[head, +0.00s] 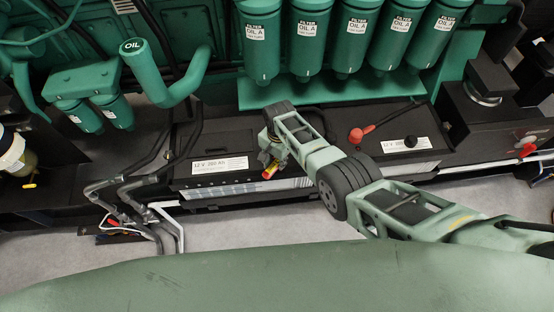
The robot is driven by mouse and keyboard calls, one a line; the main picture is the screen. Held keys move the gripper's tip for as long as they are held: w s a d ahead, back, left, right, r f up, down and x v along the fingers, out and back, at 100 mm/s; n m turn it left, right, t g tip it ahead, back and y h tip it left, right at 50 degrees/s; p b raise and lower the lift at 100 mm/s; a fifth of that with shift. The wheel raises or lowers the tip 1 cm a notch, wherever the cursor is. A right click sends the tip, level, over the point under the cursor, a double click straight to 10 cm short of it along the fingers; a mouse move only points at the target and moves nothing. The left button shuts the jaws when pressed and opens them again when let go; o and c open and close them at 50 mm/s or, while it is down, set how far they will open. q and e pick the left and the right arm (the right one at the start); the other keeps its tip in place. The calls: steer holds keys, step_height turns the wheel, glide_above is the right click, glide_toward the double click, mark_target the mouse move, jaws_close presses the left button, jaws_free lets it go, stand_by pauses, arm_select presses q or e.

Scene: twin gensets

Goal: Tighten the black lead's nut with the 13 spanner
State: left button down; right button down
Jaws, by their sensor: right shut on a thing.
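My right gripper (270,152) reaches in from the right over the front edge of the left battery (240,146). It is shut on a small tool with a red and yellow end (270,172). Most of the tool is hidden by the gripper, and I cannot read a size on it. Black leads (160,150) run down at the left end of this battery. Their nut cannot be made out. The right battery (390,152) has a red terminal cover (356,135) with a red lead and a black cap (410,142). My left gripper is not in view.
Several green oil filters (308,45) hang above the batteries on a green ledge (330,92). A green OIL filler pipe (160,75) stands at the left. Grey floor (240,228) lies bare in front.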

steer(key=shift+r, duration=0.1)
steer(key=d+n+p, duration=0.1)
steer(key=s+d+n+p, duration=0.1)
steer(key=p, duration=0.1)
steer(key=shift+s+r, duration=0.2)
steer(key=shift+r, duration=0.05)
steer(key=s+d+n+p, duration=0.1)
steer(key=d+n, duration=0.9)
steer(key=d, duration=0.1)
steer(key=shift+s+f, duration=0.25)
steer(key=shift+s, duration=0.1)
steer(key=shift+f, duration=0.25)
stand_by(0.7)
steer(key=shift+d+f+b, duration=0.1)
steer(key=shift+f+b, duration=0.4)
steer(key=shift+f, duration=0.1)
